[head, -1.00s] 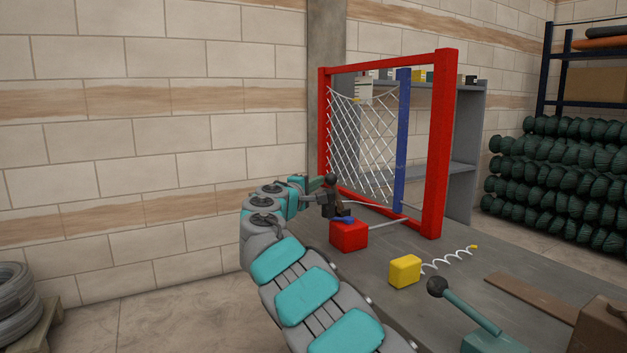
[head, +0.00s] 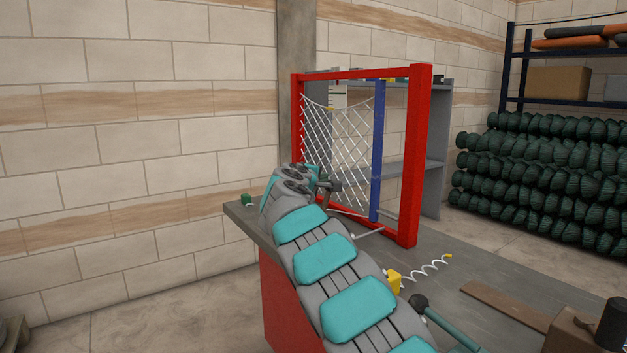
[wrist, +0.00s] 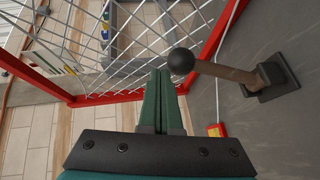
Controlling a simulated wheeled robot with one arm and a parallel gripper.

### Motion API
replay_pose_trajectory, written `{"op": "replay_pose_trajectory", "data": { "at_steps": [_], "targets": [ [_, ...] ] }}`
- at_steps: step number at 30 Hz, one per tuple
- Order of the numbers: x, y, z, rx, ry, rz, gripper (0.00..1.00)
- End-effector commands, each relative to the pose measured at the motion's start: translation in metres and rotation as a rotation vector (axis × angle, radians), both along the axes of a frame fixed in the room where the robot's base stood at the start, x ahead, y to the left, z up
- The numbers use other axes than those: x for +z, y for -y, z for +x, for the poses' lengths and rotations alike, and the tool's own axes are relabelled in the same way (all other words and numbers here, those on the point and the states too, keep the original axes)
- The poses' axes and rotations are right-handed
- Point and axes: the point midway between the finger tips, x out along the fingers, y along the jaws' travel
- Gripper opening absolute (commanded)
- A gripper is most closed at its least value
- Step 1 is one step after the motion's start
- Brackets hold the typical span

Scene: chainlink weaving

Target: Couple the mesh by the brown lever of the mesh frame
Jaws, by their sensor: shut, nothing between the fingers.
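The red mesh frame (head: 417,150) stands on the grey table, with white mesh (head: 335,125) on its left side and a blue bar (head: 378,150) upright inside it. In the wrist view, the brown lever (wrist: 228,73) has a black ball knob (wrist: 182,61) at its left end and a dark base (wrist: 270,78) at right. My gripper (wrist: 160,75) has its green fingers shut and empty, just left of and below the knob. I cannot tell whether they touch it. The wrist view also shows the mesh (wrist: 135,40). In the head view my arm hides the lever and fingertips.
A yellow block (head: 393,281) with a white spring (head: 425,269), a teal lever (head: 447,325) and a brown strip (head: 505,305) lie right of my arm. Grey shelving (head: 435,150) stands behind the frame.

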Motion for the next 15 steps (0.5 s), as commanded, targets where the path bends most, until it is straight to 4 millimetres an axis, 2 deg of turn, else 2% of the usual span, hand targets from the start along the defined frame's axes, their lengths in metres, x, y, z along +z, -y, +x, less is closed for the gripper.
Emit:
{"op": "replay_pose_trajectory", "data": {
  "at_steps": [6, 15],
  "targets": [
    [-0.002, 0.012, 0.008, -0.001, -0.001, 0.000, 0.00],
    [-0.004, 0.017, 0.011, -0.001, -0.002, 0.000, 0.00]
  ]
}}
